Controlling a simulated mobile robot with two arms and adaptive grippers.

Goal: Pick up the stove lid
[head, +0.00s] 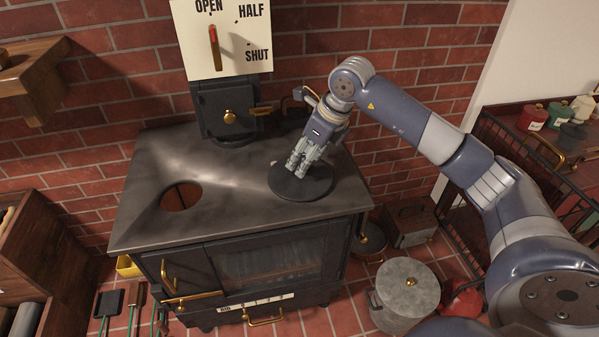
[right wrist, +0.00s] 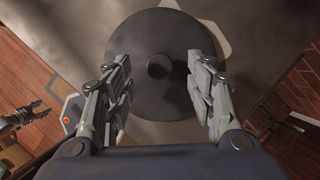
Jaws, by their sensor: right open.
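The stove lid (head: 296,190) is a flat dark round disc lying on the right part of the black stove top. In the right wrist view the lid (right wrist: 158,104) fills the middle, with a small round knob (right wrist: 159,66) at its centre. My right gripper (head: 296,168) is over the lid, pointing down. Its fingers (right wrist: 163,76) are spread open on both sides of the knob, with clear gaps and nothing held. In the head view the fingers hide the knob. An open round hole (head: 181,197) is at the left of the stove top. My left gripper does not show in the head view.
The flue (head: 226,113) with a brass knob rises at the stove's back, under a sign (head: 190,45) reading OPEN, HALF, SHUT with a red-tipped pointer. A grey lidded pot (head: 408,290) stands on the floor at right. A black rack (head: 540,165) is farther right. The stove top's middle is clear.

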